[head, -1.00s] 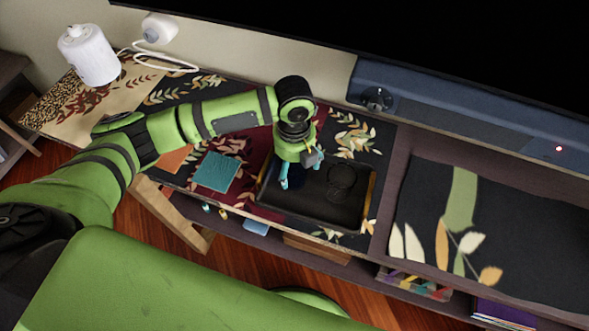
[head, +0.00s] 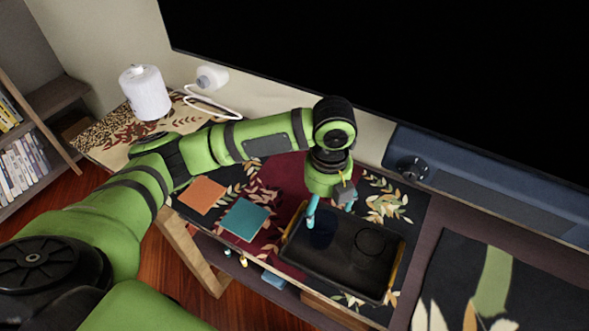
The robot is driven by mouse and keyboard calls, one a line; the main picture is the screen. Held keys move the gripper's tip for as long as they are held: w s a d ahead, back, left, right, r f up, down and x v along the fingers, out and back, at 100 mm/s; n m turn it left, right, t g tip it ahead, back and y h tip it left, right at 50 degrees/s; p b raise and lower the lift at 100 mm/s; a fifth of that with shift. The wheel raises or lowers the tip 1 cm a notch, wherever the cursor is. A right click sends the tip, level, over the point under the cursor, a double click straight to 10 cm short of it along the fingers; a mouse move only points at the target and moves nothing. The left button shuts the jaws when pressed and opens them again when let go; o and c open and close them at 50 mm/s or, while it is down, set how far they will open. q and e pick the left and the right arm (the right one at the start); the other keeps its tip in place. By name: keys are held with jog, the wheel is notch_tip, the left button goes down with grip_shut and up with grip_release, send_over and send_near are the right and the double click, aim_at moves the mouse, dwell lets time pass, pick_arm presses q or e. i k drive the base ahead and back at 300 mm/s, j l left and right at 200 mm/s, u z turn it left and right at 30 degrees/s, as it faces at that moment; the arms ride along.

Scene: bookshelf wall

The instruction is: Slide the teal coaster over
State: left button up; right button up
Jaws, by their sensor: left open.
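The teal coaster (head: 245,219) is a flat square lying on the leaf-patterned cloth of the long shelf top, just left of a black tray (head: 345,271). My left gripper (head: 330,215) is open above the back left part of the tray, pointing down, to the right of the teal coaster and apart from it. A dark blue patch (head: 321,235) shows in the tray under the gripper. A dark round piece (head: 370,241) lies in the tray to its right. My right gripper is not in view.
An orange square coaster (head: 202,195) lies left of the teal one. A white canister (head: 145,93) and a white device with a cable (head: 211,78) stand at the back left. A large dark screen (head: 400,80) and a blue-grey bar (head: 480,190) run along the back.

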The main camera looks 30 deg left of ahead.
aim_at(245, 218)
jog(key=u, duration=1.3)
